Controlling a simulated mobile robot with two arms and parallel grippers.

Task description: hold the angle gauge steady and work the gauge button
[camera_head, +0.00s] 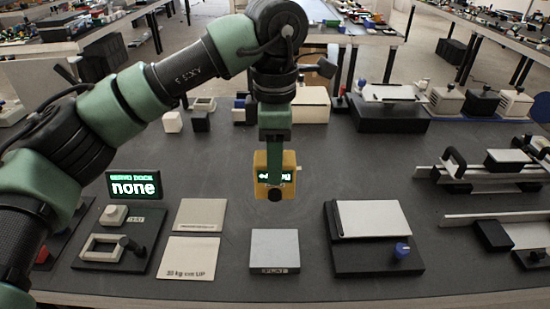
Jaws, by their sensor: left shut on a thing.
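The angle gauge (262,187) is a small yellow block with a lit dark display, near the middle of the view. My left gripper (274,165) comes down on it from above and is shut on it. The gauge hangs upright above the dark table, apart from the grey block in front of it. A dark round knob shows low on its front face; I cannot tell if this is the gauge button. The display's digits are too small to read. My right gripper is not in view.
A sign (134,187) reading "none" stands at left behind a dark fixture (88,258). Two pale plates (188,258) and a grey block (274,249) lie in front. A tilted plate on a black base with a blue knob (402,250) stands right. Metal rails (495,217) lie far right.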

